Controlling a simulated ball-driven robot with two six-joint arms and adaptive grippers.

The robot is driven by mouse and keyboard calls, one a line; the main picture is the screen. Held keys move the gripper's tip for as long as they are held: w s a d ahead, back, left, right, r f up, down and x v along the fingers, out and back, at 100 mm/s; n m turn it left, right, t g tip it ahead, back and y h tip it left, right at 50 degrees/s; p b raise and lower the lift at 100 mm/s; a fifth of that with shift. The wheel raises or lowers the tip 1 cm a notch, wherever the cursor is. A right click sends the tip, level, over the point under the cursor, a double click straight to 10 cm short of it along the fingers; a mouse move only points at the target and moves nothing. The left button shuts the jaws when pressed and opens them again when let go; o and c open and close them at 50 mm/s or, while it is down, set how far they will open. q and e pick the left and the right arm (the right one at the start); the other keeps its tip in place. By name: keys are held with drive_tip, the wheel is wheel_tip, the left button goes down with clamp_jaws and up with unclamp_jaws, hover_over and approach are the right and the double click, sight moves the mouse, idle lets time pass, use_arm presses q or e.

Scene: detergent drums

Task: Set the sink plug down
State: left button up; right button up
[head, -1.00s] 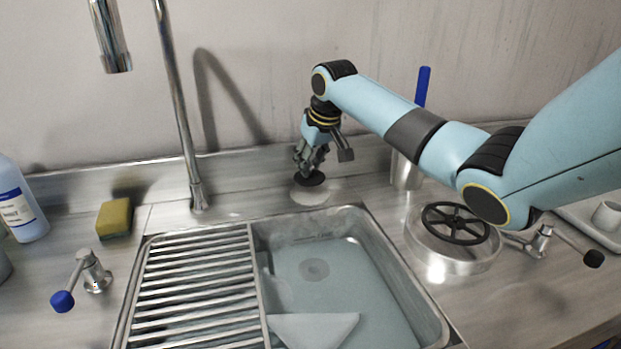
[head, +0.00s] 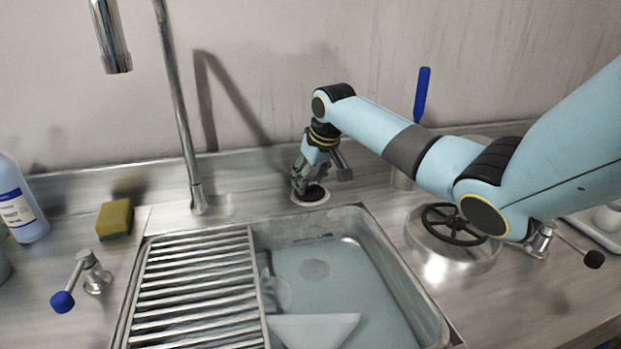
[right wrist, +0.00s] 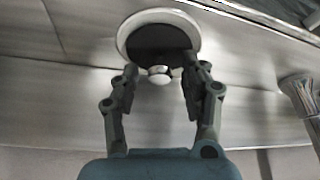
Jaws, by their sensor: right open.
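The black sink plug (head: 314,194) lies on a round white disc (head: 322,202) on the steel counter behind the sink basin. In the right wrist view the plug (right wrist: 148,42) is a dark disc with a light round knob (right wrist: 159,74), inside the white rim (right wrist: 127,30). My right gripper (head: 302,189) is low over the plug. In the right wrist view its fingers (right wrist: 160,80) are open, one on each side of the knob, with gaps visible. My left gripper is not in view.
The basin (head: 400,275) holds water and a pale piece with a slanting edge. A slatted rack (head: 195,290) covers its left part. The faucet (head: 180,120) rises left of my gripper. A steel pot-like ring with a black handwheel (head: 455,224) stands right.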

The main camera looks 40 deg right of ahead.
drive_tip(key=shift+r, duration=0.1)
drive_tip(key=d+p+v, duration=0.1)
drive_tip(key=v, duration=1.1)
drive_tip(key=shift+a, duration=0.45)
